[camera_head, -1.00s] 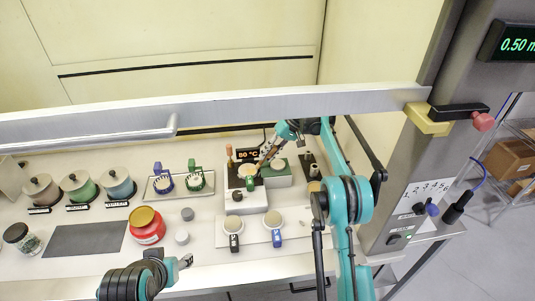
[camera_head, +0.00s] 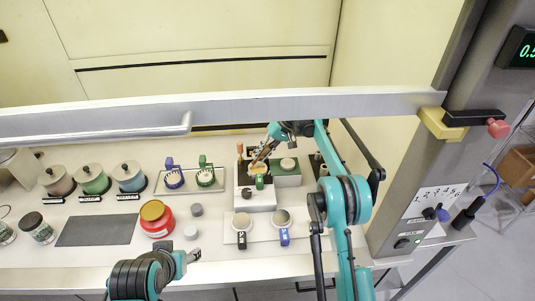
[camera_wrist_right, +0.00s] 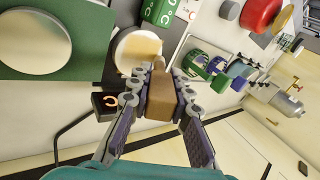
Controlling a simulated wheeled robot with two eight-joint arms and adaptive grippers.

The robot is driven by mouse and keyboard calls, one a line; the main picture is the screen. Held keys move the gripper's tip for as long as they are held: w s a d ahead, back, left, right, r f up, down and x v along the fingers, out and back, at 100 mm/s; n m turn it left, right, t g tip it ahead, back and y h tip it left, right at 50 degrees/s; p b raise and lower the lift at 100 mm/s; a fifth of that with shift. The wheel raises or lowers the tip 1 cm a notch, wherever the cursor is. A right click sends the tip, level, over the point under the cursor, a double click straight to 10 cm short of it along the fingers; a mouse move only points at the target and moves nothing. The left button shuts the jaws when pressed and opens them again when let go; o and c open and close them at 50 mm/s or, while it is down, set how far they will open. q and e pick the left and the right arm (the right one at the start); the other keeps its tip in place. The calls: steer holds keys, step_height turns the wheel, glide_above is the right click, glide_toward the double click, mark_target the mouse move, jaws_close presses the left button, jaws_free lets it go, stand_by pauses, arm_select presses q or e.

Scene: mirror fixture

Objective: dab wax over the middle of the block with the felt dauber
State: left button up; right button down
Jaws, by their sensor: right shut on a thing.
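My right gripper (camera_head: 262,157) is shut on the brown wooden handle of the dauber (camera_wrist_right: 160,96). In the right wrist view the gripper (camera_wrist_right: 160,88) has the handle between its two fingers; the felt end is not clear. The gripper is at the small pan with a green handle (camera_head: 260,181) on the white heater (camera_head: 246,201). I cannot tell whether the dauber touches the pan. The green block (camera_head: 288,179), with a pale round disc on top, stands just right of the heater; it also shows in the wrist view (camera_wrist_right: 75,75). My left gripper (camera_head: 188,258) is low at the front, apart from these.
A red jar (camera_head: 157,220) and a grey mat (camera_head: 96,231) lie to the left. Lidded pots (camera_head: 92,180) stand behind them. Two round-headed tools (camera_head: 241,222) lie in front of the heater. A raised metal sash bar (camera_head: 280,104) crosses above the bench.

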steer(key=shift+w+r+p, duration=0.1)
steer(key=shift+w+p, duration=0.25)
steer(key=shift+p, duration=0.15)
steer(key=shift+w, duration=0.1)
steer(key=shift+d+p, duration=0.6)
steer(key=shift+d, duration=2.85)
steer(key=shift+r+p, duration=2.05)
steer(key=shift+r, duration=0.85)
step_height(320, 180, up, 3)
steer(key=shift+p, duration=1.25)
